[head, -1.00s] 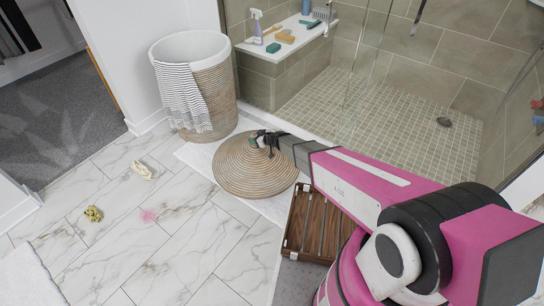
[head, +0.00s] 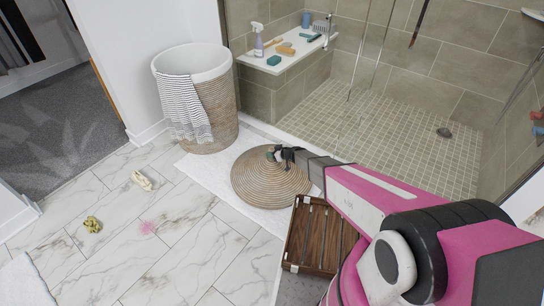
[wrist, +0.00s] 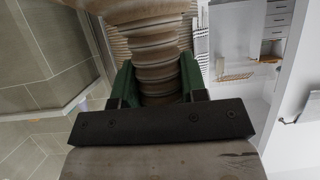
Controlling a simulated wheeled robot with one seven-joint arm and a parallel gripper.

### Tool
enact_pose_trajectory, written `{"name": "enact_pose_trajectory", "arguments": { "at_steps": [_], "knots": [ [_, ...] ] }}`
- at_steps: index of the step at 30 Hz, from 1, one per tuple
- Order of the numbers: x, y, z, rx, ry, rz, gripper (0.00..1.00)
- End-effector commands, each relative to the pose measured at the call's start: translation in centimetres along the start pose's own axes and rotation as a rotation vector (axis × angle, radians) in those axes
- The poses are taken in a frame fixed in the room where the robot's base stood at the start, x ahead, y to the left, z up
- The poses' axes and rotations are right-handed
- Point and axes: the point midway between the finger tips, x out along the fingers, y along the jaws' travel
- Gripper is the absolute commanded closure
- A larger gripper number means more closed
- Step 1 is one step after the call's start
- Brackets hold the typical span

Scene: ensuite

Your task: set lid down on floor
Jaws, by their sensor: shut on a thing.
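The lid (head: 262,188) is a round woven disc with coiled rings, in the middle of the head view. It appears over the white mat (head: 205,168); I cannot tell whether its underside touches the mat or hangs just above it. My gripper (head: 276,154) is at the lid's upper part. In the wrist view its green fingers (wrist: 158,78) are shut on a ribbed, pale brown grip (wrist: 160,48) of the lid. The lid's far edge and underside are hidden.
An open woven basket (head: 218,112) with a striped towel (head: 185,108) stands behind left. A slatted wooden rack (head: 318,240) lies close on the right. A yellow-green lump (head: 92,225), a cream crumpled item (head: 142,180) and a pink stain (head: 147,228) are on the left tiles.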

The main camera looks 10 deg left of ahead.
Motion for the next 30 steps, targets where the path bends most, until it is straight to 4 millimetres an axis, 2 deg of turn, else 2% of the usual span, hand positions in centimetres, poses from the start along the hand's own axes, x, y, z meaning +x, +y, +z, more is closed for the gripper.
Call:
{"name": "enact_pose_trajectory", "arguments": {
  "at_steps": [5, 15, 16, 18, 27, 30],
  "knots": [
    [1.0, 0.1, 1.8, 0.001, 0.001, 0.0, 1.0],
    [1.0, 0.0, 2.0, 0.001, 0.001, 0.0, 1.0],
    [1.0, 0.0, 2.1, 0.0, 0.0, 0.001, 0.57],
    [1.0, 0.0, 2.1, 0.0, 0.0, 0.001, 0.35],
    [1.0, 0.0, 2.0, 0.0, 0.0, 0.001, 0.35],
    [0.4, 0.0, 1.8, 0.0, 0.0, 0.001, 0.35]
  ]
}}
